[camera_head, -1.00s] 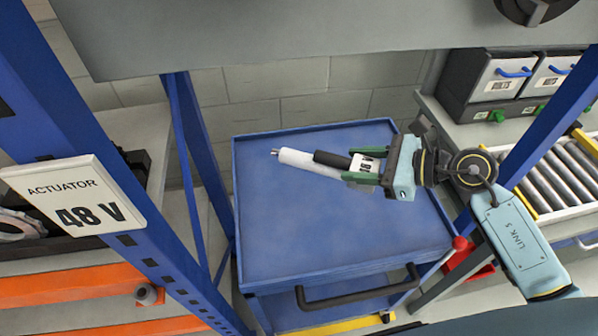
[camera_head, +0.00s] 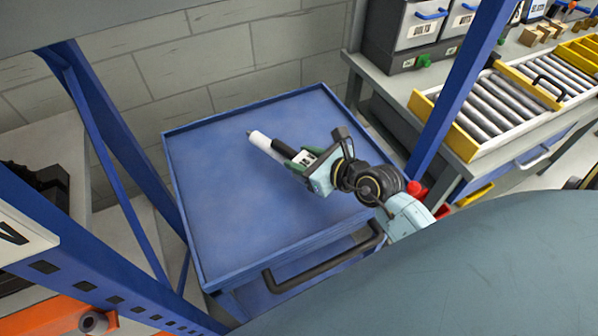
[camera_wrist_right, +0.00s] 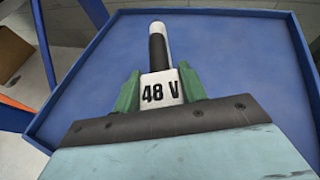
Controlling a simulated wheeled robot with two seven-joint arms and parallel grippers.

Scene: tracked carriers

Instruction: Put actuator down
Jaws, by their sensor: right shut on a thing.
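The actuator (camera_head: 262,141) is a white and black cylinder with a thin metal tip and a white "48 V" block, which shows in the right wrist view (camera_wrist_right: 162,91). My right gripper (camera_head: 299,160) is shut on this block with its green fingers on both sides. It holds the actuator over the blue cart top (camera_head: 225,205), with the tip pointing to the far left. I cannot tell whether the actuator touches the cart surface. My left gripper is not in view.
The blue cart has a low raised rim and a black handle (camera_head: 325,258) at the front. Its top is otherwise bare. A blue rack post (camera_head: 455,95) stands to the right, before a roller conveyor (camera_head: 490,105). Grey bins (camera_head: 405,28) sit at the back right.

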